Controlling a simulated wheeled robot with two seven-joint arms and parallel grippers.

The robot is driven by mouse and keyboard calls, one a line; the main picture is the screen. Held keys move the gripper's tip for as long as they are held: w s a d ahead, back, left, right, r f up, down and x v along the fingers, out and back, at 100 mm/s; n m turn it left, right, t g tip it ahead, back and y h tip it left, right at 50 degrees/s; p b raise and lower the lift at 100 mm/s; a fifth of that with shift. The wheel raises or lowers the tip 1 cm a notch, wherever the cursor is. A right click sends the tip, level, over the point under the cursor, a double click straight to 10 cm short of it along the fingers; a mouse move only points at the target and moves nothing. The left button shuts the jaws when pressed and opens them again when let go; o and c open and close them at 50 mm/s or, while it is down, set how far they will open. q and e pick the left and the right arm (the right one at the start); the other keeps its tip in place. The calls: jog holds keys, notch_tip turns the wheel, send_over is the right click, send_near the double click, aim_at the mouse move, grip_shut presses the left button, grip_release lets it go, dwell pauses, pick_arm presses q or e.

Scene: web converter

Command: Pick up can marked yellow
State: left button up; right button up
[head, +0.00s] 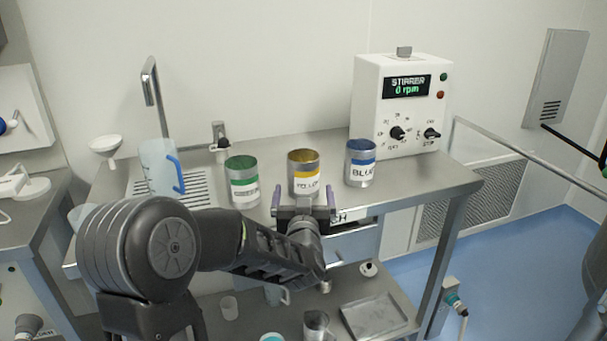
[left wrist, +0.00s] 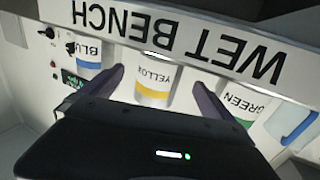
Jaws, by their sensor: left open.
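The can marked yellow (head: 304,174) stands upright on the steel bench between two other cans. It has a yellow band and a white label. My left gripper (head: 304,201) is open in front of it, near the bench's front edge, and covers its lower part in the head view. In the left wrist view the picture is upside down; the yellow can (left wrist: 154,82) shows between the open fingers (left wrist: 160,85), with nothing held. I cannot tell whether the fingers touch it. My right gripper is not in view.
The green can (head: 243,182) stands left of the yellow can, the blue can (head: 360,163) right. The stirrer box (head: 400,105) is behind on the right. A pitcher (head: 160,168) stands left. The bench edge marked WET BENCH (left wrist: 160,40) lies close to my left gripper.

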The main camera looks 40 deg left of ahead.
pick_arm(q)
jog(key=shift+s+d+r, duration=0.15)
jog(key=shift+x, duration=1.35)
jog(key=shift+p+x, duration=0.45)
jog(key=shift+x, duration=2.15)
jog(key=c, duration=1.9)
jog(key=shift+r, duration=0.15)
jog(key=shift+c, duration=0.4)
